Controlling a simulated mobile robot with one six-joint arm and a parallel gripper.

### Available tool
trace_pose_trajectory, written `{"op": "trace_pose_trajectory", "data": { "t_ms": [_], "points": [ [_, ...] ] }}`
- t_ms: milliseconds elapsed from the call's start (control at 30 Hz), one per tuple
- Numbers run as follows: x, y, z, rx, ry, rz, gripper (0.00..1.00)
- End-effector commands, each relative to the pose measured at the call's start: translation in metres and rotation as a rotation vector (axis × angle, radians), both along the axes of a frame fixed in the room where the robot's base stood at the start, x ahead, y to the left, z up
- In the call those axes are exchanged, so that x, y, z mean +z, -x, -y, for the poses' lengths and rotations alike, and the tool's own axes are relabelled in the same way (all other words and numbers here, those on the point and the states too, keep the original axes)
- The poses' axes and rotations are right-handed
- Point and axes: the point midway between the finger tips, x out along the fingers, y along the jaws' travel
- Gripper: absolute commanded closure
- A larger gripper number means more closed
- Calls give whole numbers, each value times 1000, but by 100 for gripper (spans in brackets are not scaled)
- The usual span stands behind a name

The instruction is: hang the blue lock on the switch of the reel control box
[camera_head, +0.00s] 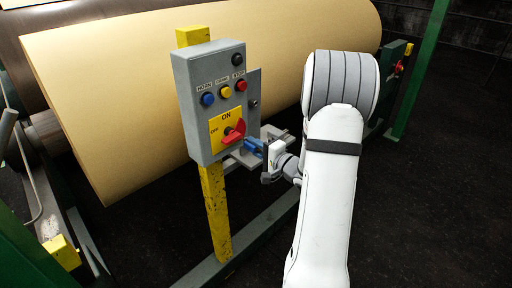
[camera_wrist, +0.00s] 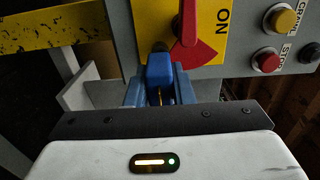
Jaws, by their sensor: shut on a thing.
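The reel control box (camera_head: 211,110) is a grey box on a yellow post. Its red rotary switch (camera_head: 235,131) sits on a yellow plate marked ON and OFF; the switch also shows in the wrist view (camera_wrist: 187,22). My gripper (camera_head: 262,148) is just right of the switch, in front of the box's lower part. It is shut on the blue lock (camera_wrist: 160,68), which shows between the fingers in the wrist view, just below the red switch. The lock's shackle is not clearly visible, and I cannot tell whether it touches the switch.
Blue, yellow and red buttons (camera_head: 225,92) sit above the switch, with a black knob at the top. A grey bracket or shelf (camera_head: 243,159) is beside the box near my gripper. A large cream roll (camera_head: 120,80) is behind. A green post (camera_head: 418,75) stands at right.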

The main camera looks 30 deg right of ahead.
Motion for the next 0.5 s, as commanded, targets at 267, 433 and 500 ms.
{"op": "trace_pose_trajectory", "data": {
  "t_ms": [267,433,500],
  "points": [
    [0,-6,-1,-2,0,1,100],
    [1,-10,-3,-1,0,1,100],
    [1,-11,-3,-1,1,1,100]
  ]
}}
